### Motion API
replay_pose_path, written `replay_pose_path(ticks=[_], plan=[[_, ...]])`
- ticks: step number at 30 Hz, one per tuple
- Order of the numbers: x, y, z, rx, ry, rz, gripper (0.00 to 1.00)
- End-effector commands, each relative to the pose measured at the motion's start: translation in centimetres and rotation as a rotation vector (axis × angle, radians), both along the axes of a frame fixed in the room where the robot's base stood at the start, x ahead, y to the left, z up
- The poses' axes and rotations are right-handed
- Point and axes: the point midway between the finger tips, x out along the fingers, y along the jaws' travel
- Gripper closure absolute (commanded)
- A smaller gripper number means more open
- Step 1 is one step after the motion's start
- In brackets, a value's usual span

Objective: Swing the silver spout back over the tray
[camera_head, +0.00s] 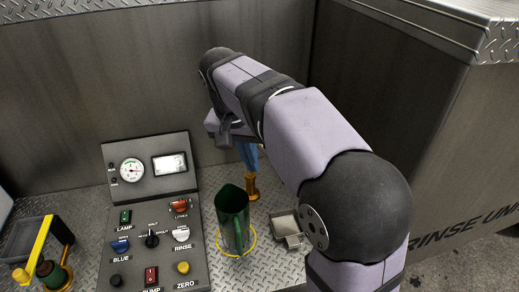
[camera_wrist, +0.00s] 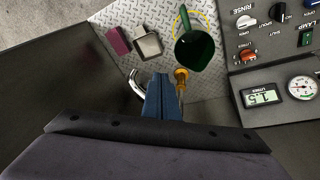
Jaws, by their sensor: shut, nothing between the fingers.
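The silver spout (camera_wrist: 136,84) shows in the wrist view as a short, bright curved tube just left of my fingers. Its visible end lies near the close edge of the small grey tray (camera_wrist: 138,56); I cannot tell its height, and part of it is hidden by my gripper. In the head view my arm hides the spout, and the tray (camera_head: 284,218) shows beside my arm. My gripper (camera_wrist: 160,78) has its blue fingers shut and empty, between the silver spout and a brass fitting (camera_wrist: 181,74). The fingers also show in the head view (camera_head: 248,156), above the brass fitting.
A green jug (camera_head: 232,215) stands within a yellow ring (camera_head: 252,246), close to the brass fitting. The control panel (camera_head: 152,225) is left of it. A maroon block (camera_wrist: 118,40) lies by the tray. A steel wall (camera_head: 130,70) rises behind. A yellow-handled lever (camera_head: 38,248) stands far left.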

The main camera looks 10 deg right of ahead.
Motion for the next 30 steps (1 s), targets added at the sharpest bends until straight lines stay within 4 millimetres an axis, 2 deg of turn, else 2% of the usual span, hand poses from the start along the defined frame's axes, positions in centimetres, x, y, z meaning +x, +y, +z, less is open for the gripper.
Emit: replay_pose_path(ticks=[1,6,12,21,26,30], plan=[[0.9,0.6,1.0,-0.008,-0.030,-0.045,1.00],[2.2,1.6,4.7,-0.021,-0.110,-0.209,1.00],[2.5,2.3,7.3,-0.020,-0.170,-0.334,1.00],[2.5,2.4,8.1,-0.018,-0.187,-0.375,1.00],[2.6,2.2,7.5,-0.019,-0.185,-0.373,1.00],[2.9,1.8,6.2,-0.019,-0.184,-0.372,1.00]])
